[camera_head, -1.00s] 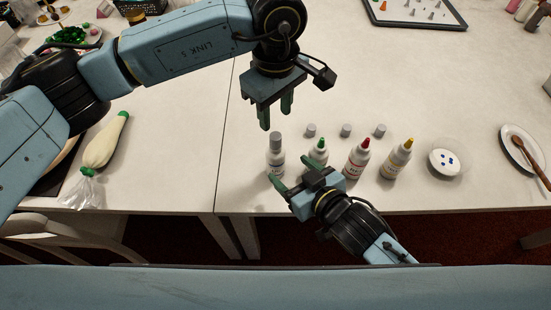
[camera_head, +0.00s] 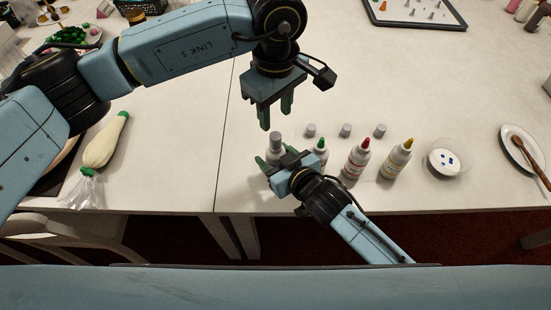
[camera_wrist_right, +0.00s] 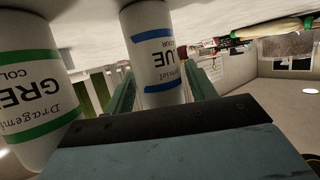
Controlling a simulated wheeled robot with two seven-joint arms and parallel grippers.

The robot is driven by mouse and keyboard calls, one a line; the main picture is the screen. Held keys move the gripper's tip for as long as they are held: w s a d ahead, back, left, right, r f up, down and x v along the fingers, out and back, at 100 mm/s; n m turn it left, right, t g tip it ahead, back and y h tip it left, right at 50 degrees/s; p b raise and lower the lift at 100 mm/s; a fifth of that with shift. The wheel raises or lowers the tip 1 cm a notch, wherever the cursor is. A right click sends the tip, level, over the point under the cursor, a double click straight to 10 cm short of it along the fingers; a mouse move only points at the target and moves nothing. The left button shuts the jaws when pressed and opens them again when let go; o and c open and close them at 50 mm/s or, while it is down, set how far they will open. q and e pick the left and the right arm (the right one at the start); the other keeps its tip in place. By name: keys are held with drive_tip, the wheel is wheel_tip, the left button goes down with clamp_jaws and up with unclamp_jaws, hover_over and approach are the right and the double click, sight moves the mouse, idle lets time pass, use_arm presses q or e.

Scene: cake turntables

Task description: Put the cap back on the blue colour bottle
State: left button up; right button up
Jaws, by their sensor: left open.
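The blue colour bottle (camera_head: 277,158) stands upright at the left end of the bottle row; its blue bands and "UE" lettering show in the right wrist view (camera_wrist_right: 158,55). A grey cap (camera_head: 276,137) sits on its top; I cannot tell how firmly. My right gripper (camera_head: 276,157) is open, low at the bottle, with one finger on each side of it; it hides the bottle's lower part. Whether the fingers touch it is unclear. My left gripper (camera_head: 276,115) is open and empty, fingers pointing down, above and slightly behind the capped bottle.
The green bottle (camera_head: 320,150) stands close to the right of the blue one, then a red bottle (camera_head: 356,160) and a yellow bottle (camera_head: 397,160). Three loose grey caps (camera_head: 346,130) lie behind them. A bowl (camera_head: 432,162) stands further right.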

sight(275, 136)
clamp_jaws()
use_arm(q)
drive_tip(key=n, duration=0.4)
drive_tip(key=shift+s+d+r, duration=0.1)
drive_tip(key=shift+d, duration=0.2)
drive_tip(key=n, duration=0.3)
drive_tip(key=shift+d+n, duration=0.15)
drive_tip(key=shift+n, duration=0.25)
drive_tip(key=n, duration=1)
drive_tip(key=shift+a+n, duration=0.25)
drive_tip(key=shift+n, duration=0.05)
drive_tip(key=n, duration=0.4)
drive_tip(key=shift+a, duration=0.2)
drive_tip(key=shift+f, duration=0.2)
drive_tip(key=shift+f, duration=3.95)
